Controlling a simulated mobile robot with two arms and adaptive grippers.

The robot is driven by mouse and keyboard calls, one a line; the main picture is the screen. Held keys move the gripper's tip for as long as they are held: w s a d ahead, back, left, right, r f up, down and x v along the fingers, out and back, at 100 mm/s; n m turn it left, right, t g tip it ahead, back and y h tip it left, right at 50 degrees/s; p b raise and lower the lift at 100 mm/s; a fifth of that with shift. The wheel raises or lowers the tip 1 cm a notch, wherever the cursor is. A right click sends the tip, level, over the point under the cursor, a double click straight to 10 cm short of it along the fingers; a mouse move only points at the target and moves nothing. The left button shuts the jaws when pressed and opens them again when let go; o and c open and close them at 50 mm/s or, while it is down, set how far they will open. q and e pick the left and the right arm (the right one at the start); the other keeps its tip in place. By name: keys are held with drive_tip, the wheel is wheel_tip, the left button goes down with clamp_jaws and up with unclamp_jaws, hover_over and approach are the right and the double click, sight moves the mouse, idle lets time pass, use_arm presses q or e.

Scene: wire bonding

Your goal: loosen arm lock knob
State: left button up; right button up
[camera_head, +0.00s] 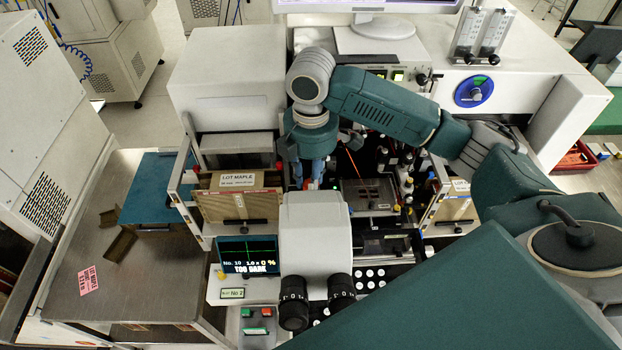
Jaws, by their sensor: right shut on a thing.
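My right gripper (317,172) points down behind the white microscope head (317,225), among the parts of the wire bonder. Its bluish fingers show only in part; the tips are hidden by the microscope head and my own wrist. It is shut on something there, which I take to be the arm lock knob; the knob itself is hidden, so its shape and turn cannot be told. My left gripper is not in view.
A small screen (247,256) reads "TOO DARK". A cardboard box (238,181) marked "LOT MAPLE" is just left; a metal work stage (370,194) is right. A metal side table (100,250) has free room.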

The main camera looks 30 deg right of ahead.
drive_tip(key=o, duration=1.2)
drive_tip(key=shift+c, duration=0.2)
wheel_tip(320, 180, up, 12)
